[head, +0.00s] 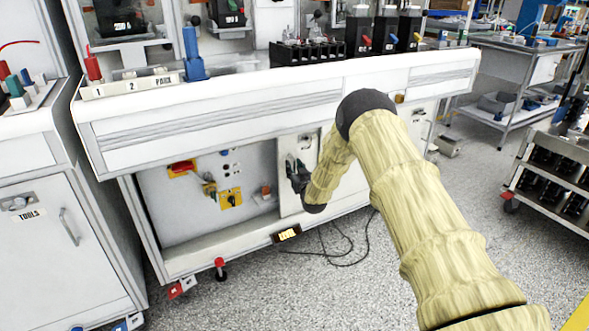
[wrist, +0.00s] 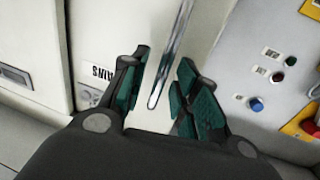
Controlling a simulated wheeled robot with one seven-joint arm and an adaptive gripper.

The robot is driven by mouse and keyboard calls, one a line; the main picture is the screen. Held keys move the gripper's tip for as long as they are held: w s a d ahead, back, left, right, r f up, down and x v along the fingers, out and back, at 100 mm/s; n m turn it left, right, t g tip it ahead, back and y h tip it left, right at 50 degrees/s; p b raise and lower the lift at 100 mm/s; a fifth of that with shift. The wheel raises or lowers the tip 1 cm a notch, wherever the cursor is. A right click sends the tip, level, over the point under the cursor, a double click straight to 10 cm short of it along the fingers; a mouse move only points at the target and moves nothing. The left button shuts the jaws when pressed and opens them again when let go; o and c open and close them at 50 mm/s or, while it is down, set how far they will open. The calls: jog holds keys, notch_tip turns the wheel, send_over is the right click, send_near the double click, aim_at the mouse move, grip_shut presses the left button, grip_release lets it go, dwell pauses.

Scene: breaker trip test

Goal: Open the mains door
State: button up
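The mains door (head: 287,177) is a white panel low on the workbench front, partly hidden by my arm in the head view. In the wrist view the door (wrist: 102,25) carries an upside-down label ending in "AINS" (wrist: 98,72). Its handle is a slim shiny metal bar (wrist: 171,55). My gripper (wrist: 162,75) is open, with green-padded fingers on either side of the bar. A gap shows between the bar and the pads, and no contact is visible. In the head view my gripper (head: 298,175) is dark and small at the door.
Left of the door is an exposed grey panel (head: 215,222) with a red switch (head: 182,168) and a yellow rotary switch (head: 230,198). A tools cabinet (head: 60,250) stands at the left. Cables (head: 340,250) lie on the floor below. A dark-loaded cart (head: 550,175) stands right.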

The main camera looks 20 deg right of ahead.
jog(key=s, duration=1.2)
jog(key=shift+a, duration=0.2)
jog(key=s+a+f+g, duration=0.4)
jog(key=s+f, duration=0.7)
jog(key=s, duration=0.1)
jog(key=s+a+f+g, duration=0.4)
jog(key=s+a+f, duration=0.1)
jog(key=s+f, duration=0.7)
jog(key=s+a+f+g, duration=0.15)
jog(key=s+g, duration=0.35)
jog(key=s, duration=1.4)
jog(key=s+a+f+g, duration=0.15)
jog(key=s+g, duration=0.35)
jog(key=s, duration=1.5)
notch_tip(320, 180, up, 29)
jog(key=p, duration=2.8)
jog(key=shift+w+a+y+p, duration=0.3)
jog(key=shift+w+a+p, duration=0.1)
